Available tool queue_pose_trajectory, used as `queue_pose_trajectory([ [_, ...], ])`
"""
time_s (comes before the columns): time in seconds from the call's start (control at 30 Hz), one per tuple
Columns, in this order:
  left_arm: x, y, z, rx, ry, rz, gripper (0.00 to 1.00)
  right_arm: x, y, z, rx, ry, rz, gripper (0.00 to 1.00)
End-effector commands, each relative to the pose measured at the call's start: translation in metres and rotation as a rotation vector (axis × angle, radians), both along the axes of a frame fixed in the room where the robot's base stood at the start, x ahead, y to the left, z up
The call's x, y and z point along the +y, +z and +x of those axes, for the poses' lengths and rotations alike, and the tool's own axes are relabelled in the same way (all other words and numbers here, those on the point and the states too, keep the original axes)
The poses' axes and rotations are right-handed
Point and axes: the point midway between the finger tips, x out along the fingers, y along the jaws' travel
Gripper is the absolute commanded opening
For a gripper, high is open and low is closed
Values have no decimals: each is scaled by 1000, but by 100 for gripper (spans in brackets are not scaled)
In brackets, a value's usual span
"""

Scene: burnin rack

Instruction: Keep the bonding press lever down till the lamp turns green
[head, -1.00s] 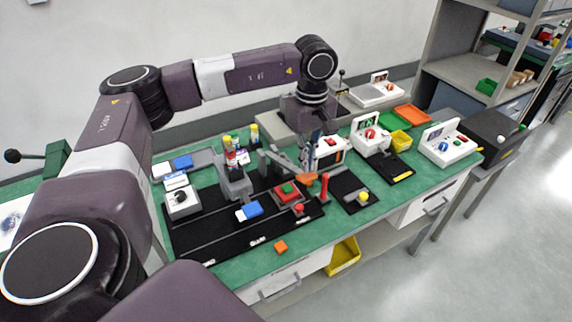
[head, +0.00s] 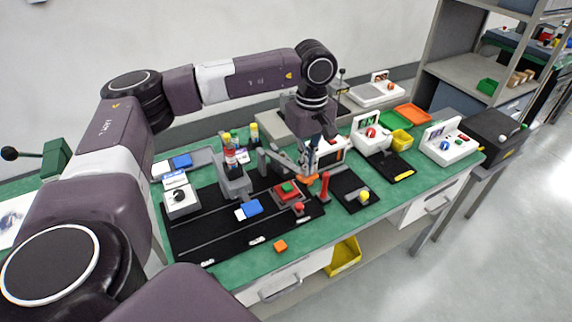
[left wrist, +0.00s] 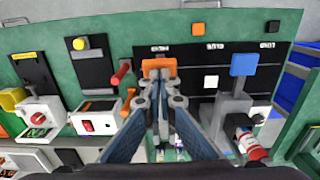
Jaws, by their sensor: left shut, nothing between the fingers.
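My left gripper (head: 309,166) is shut and empty, pointing down over the bench. Its fingertips also show in the left wrist view (left wrist: 158,98). Just beyond them is an orange piece (left wrist: 160,66), which looks like the lever's end. It shows in the head view (head: 309,179) beside grey link arms (head: 283,161). The fingertips are at it or very close; contact cannot be told. A red and green fixture (head: 287,190) sits beside it on a black mat. I cannot make out which lamp is the press's or its colour. My right gripper is out of view.
A red post (head: 325,186) stands close to the right of the gripper. A grey stand (head: 235,182) and coloured cylinders are to the left. White control boxes (head: 372,136) line the back right. A small orange block (head: 280,246) lies near the bench's front edge.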

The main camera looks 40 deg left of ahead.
Motion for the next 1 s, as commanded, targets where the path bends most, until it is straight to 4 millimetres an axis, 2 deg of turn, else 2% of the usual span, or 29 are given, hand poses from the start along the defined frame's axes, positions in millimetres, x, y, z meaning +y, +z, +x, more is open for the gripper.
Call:
queue_pose_trajectory([
  [1.0,-12,-35,-5,1,-1,0,0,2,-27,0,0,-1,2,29],
])
